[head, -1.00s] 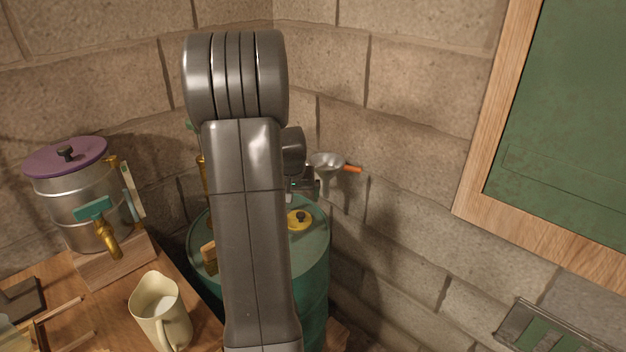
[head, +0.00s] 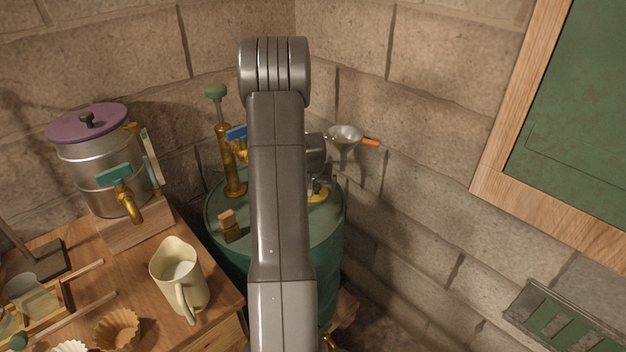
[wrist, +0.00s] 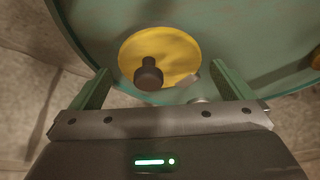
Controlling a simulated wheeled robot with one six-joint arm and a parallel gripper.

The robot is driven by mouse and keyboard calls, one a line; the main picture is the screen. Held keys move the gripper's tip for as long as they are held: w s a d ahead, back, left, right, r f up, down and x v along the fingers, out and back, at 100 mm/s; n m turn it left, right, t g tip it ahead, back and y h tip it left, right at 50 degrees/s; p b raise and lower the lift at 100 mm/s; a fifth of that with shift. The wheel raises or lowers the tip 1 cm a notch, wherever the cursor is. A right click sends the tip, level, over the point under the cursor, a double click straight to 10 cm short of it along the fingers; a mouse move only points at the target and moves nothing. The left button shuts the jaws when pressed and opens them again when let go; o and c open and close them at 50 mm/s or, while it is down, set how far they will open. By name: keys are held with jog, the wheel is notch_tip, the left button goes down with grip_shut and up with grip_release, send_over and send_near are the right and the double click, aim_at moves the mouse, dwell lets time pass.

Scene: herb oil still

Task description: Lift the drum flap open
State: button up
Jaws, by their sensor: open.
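The green drum (head: 225,205) stands in the corner, partly hidden behind my arm in the head view. Its flap (wrist: 185,52) is a round yellow disc with a dark knob (wrist: 148,74), lying flat on the drum top in the wrist view. In the head view only a bit of the yellow flap (head: 318,194) shows beside my arm. My gripper (wrist: 168,88) is open, its two green fingers apart on either side of the knob. The fingers reach toward the knob and do not grip it. My arm hides much of the drum top in the head view.
A brass pump (head: 228,165) and a small wooden-topped stopper (head: 229,224) stand on the drum. A funnel (head: 345,134) hangs on the wall to the right. The table at left holds a jug (head: 178,275) and a steel pot (head: 100,175).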

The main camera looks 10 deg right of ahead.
jog(key=shift+w+f, duration=0.15)
jog(key=shift+f, duration=0.25)
